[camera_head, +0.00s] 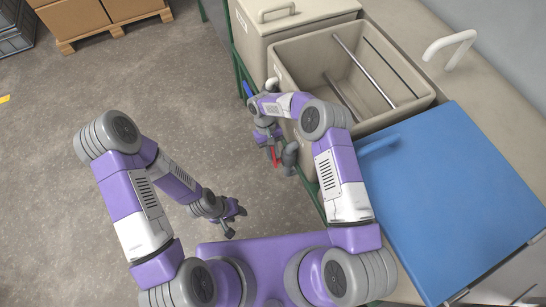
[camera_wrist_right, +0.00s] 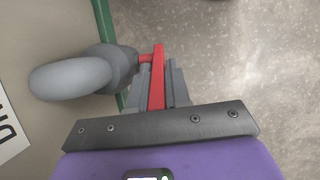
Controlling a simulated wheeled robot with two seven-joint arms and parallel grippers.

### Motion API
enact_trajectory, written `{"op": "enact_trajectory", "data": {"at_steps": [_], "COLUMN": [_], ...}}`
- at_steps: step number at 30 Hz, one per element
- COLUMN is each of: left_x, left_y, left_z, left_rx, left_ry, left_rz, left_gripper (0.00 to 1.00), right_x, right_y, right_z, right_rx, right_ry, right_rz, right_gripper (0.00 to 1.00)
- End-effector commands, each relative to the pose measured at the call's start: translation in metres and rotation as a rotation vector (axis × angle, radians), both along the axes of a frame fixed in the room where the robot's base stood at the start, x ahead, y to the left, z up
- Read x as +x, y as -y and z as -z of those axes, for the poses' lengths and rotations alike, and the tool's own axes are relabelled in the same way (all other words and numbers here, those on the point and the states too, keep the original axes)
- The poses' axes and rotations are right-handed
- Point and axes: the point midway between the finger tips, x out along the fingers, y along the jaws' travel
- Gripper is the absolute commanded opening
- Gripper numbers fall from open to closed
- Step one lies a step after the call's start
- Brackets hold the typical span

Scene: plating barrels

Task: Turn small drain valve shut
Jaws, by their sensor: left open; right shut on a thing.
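The small drain valve has a red lever (camera_wrist_right: 157,78) and a grey body with a curved grey pipe (camera_wrist_right: 72,76). In the head view the red lever (camera_head: 275,157) shows beside the grey pipe (camera_head: 290,157), low on the side of the open beige tank. My right gripper (camera_wrist_right: 158,85) is shut on the red lever, with one finger on each side of it. The lever's stem joins the grey body at its far end. In the head view my right gripper (camera_head: 272,147) is partly hidden by its own wrist. My left gripper (camera_head: 236,222) is open and empty over the floor.
The open beige tank (camera_head: 285,75) has metal rods across it. A lidded beige tank (camera_head: 300,18) stands behind it, and a blue lid (camera_head: 450,200) lies to the right. A green frame (camera_wrist_right: 106,22) runs close beside the valve.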

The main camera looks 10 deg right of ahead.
Motion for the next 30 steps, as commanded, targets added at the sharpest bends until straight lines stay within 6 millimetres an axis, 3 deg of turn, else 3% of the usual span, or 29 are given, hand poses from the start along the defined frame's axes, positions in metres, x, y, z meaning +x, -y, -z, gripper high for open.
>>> {"op": "enact_trajectory", "data": {"at_steps": [1, 5, 17, 18, 30], "left_x": [0.0, 0.0, 0.0, 0.0, 0.0], "left_y": [0.0, 0.0, 0.0, 0.0, 0.0], "left_z": [0.011, 0.018, 0.018, 0.018, 0.015], "left_rx": [0.0, 0.0, 0.0, 0.0, 0.0], "left_ry": [0.0, 0.0, 0.0, 0.0, 0.0], "left_rz": [0.0, 0.0, 0.0, 0.0, 0.0], "left_gripper": [0.43, 0.43, 0.43, 0.43, 0.43], "right_x": [0.003, 0.004, 0.004, 0.004, 0.008], "right_y": [0.001, 0.001, 0.0, 0.0, -0.003], "right_z": [0.007, 0.005, 0.001, 0.001, -0.007], "right_rx": [-0.012, -0.021, -0.022, -0.022, -0.02], "right_ry": [-0.012, -0.052, -0.069, -0.069, -0.066], "right_rz": [0.002, 0.001, -0.001, -0.001, 0.001], "right_gripper": [0.0, 0.0, 0.0, 0.23, 0.23]}}
